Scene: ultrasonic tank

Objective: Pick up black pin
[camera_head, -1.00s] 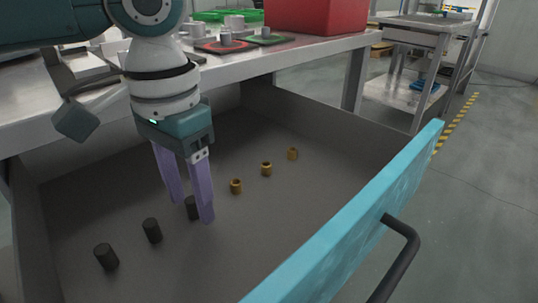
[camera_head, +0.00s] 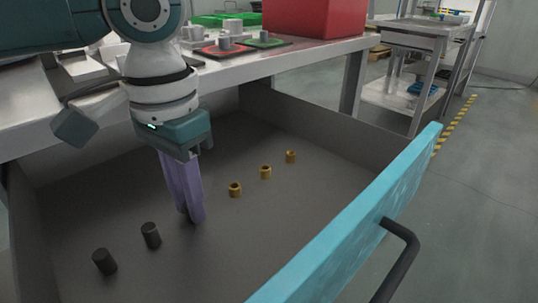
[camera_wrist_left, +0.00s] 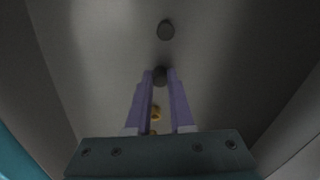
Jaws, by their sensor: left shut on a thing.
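My left gripper (camera_head: 191,216) reaches down into the open drawer with its purple fingers close together. In the left wrist view the fingers (camera_wrist_left: 160,76) are shut on a black pin (camera_wrist_left: 160,77), one finger on each side of it. In the head view the fingers hide this pin. Two other black pins (camera_head: 151,235) (camera_head: 105,261) stand upright on the drawer floor to the left and nearer the camera. One of them shows ahead of the fingertips in the left wrist view (camera_wrist_left: 165,30). My right gripper is not in view.
Several brass rings (camera_head: 235,189) stand in a row to the right of the gripper. The drawer (camera_head: 290,230) has a blue front panel (camera_head: 350,225) with a dark handle (camera_head: 404,250). A bench (camera_head: 290,58) with a red bin (camera_head: 314,16) lies behind.

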